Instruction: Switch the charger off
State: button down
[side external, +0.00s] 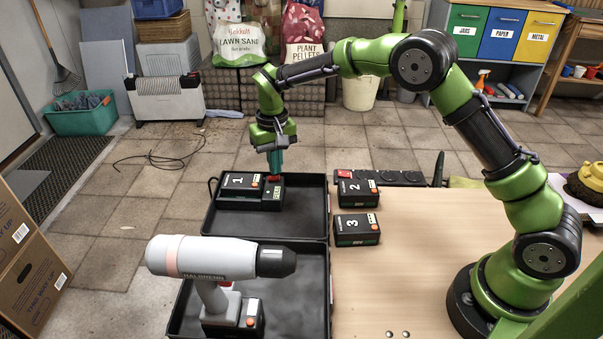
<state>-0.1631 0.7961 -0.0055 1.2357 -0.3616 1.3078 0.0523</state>
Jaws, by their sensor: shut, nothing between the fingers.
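The charger (271,196) is a low black unit in the rear black tray, with battery 1 (238,182) seated on its left part. A small red part, which looks like the charger's switch (273,179), shows on its right part. My gripper (275,172) points down with its fingers shut and empty, right over this red part. The fingertips are at or just above it; I cannot tell whether they touch. The fingers partly hide the red part, so its position cannot be read.
Batteries 2 (358,193) and 3 (357,229) stand on the wooden table (430,270) right of the trays. A black power strip (400,179) with a red switch lies behind battery 2. A grey drill (215,258) stands in the front tray (310,290). The table's middle is clear.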

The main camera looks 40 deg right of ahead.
jog(key=shift+f, duration=0.8)
jog(key=shift+r, duration=3.55)
jog(key=shift+w, duration=0.1)
